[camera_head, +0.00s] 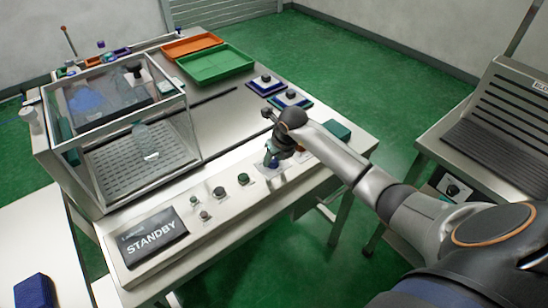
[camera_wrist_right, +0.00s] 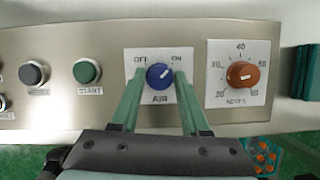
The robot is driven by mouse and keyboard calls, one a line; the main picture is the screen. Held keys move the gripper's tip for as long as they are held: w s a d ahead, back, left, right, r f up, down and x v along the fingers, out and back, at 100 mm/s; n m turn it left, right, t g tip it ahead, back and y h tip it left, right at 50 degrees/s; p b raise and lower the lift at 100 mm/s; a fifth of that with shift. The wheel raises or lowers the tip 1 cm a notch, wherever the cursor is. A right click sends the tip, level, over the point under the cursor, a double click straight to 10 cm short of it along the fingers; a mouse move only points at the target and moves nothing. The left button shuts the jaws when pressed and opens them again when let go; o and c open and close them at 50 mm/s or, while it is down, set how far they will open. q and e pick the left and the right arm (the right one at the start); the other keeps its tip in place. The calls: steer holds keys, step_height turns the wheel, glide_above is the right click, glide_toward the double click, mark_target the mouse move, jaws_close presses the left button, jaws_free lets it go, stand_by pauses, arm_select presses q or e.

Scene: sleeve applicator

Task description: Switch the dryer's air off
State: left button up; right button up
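The air knob (camera_wrist_right: 159,77) is a round blue dial on a white plate marked OFF at left, ON at right and AIR below. Its white pointer mark slants up and right, towards ON. My right gripper (camera_wrist_right: 160,80) has its two green fingers one on each side of the knob, and they look open; contact cannot be told. In the head view my right gripper (camera_head: 272,158) is over the front control panel and largely hides the knob. My left gripper is not in view.
An orange dial (camera_wrist_right: 241,74) with numbers is right of the knob. A green START button (camera_wrist_right: 87,71) and a dark button (camera_wrist_right: 34,73) are to its left. The display (camera_head: 152,238) reads STANDBY. A clear-walled box (camera_head: 125,140) and green tray (camera_head: 215,66) stand on the bench.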

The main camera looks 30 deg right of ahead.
jaws_close()
